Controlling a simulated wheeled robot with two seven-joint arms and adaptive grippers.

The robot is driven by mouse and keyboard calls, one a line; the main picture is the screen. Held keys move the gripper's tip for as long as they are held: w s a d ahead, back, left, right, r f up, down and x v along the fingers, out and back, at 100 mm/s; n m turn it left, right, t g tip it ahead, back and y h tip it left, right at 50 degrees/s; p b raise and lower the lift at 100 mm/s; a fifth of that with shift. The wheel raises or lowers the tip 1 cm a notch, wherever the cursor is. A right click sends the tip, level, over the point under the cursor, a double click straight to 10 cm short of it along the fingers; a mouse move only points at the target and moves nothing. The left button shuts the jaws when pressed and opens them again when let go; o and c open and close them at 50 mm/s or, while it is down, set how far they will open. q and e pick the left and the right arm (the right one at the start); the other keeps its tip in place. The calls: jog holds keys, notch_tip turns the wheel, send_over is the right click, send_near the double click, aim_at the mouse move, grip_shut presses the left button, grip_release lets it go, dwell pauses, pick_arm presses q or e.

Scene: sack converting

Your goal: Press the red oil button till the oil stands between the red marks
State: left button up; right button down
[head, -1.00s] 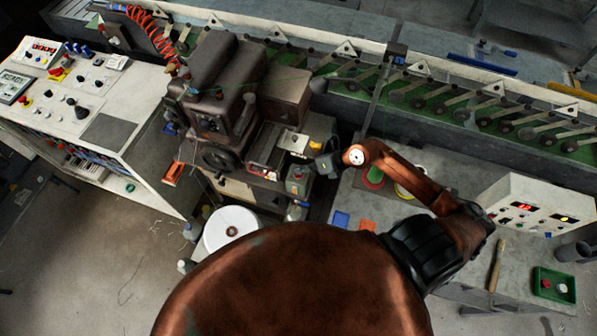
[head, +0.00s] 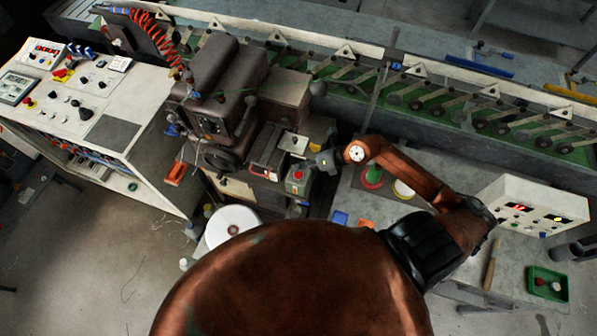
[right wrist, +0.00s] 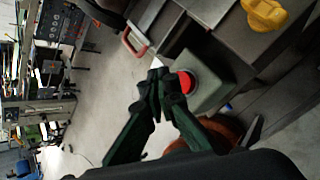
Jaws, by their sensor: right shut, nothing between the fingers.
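The red oil button (head: 298,174) sits on top of a small grey box (head: 297,186) at the front right of the brown machine. In the right wrist view the button (right wrist: 187,82) shows as a red round cap on the grey box (right wrist: 210,88). My right gripper (head: 325,162) is shut and empty, just right of the box in the head view. In the right wrist view its closed fingertips (right wrist: 159,76) are beside the button and partly overlap it; I cannot tell whether they touch it. I cannot make out the oil level or red marks. My left gripper is not in view.
The brown machine (head: 215,75) stands behind and left of the box. A white roll (head: 232,226) is below it. A grey bench on the right holds a white control box (head: 522,205) and a green tray (head: 548,283). A yellow part (right wrist: 265,13) lies close in the right wrist view.

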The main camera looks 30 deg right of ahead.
aim_at(301, 173)
notch_tip(301, 173, up, 4)
jog(key=p, duration=0.2)
jog(key=shift+p, duration=0.4)
jog(key=shift+f, duration=0.1)
dwell(0.4)
